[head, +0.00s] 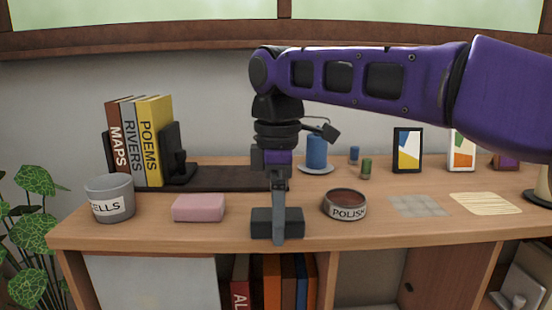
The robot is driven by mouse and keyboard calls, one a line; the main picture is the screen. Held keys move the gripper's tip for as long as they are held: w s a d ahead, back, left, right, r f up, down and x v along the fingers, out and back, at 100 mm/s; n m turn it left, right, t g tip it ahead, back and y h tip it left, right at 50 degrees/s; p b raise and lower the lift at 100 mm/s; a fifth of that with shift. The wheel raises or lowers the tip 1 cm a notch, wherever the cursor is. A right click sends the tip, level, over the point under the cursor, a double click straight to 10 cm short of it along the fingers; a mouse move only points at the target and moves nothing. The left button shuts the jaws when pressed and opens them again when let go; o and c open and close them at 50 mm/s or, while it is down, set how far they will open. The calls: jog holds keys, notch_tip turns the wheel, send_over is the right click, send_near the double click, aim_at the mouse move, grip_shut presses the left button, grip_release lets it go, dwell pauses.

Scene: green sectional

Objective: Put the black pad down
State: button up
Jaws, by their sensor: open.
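The black pad (294,224) is a small dark block at the front edge of the desk (420,228), between the pink block and the polish tin. It looks level and appears to rest on the desk top, though the contact under it is hard to see. My gripper (279,226) points straight down over the pad. Its near grey finger crosses the front of the pad; the other finger is hidden behind. The jaws are open around the pad.
A pink block (199,208) and a grey cup (110,198) stand left; a polish tin (345,205) stands close right. Behind are a dark flat mat (228,178), books (153,141) with a black bookend, and a blue candle (316,152). The desk's front edge is close.

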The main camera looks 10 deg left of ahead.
jog(key=shift+f+b, duration=0.3)
notch_tip(320, 180, up, 18)
jog(key=p, duration=0.7)
jog(key=shift+w+a, duration=0.2)
jog(key=shift+a, duration=0.05)
jog(key=shift+f, duration=0.25)
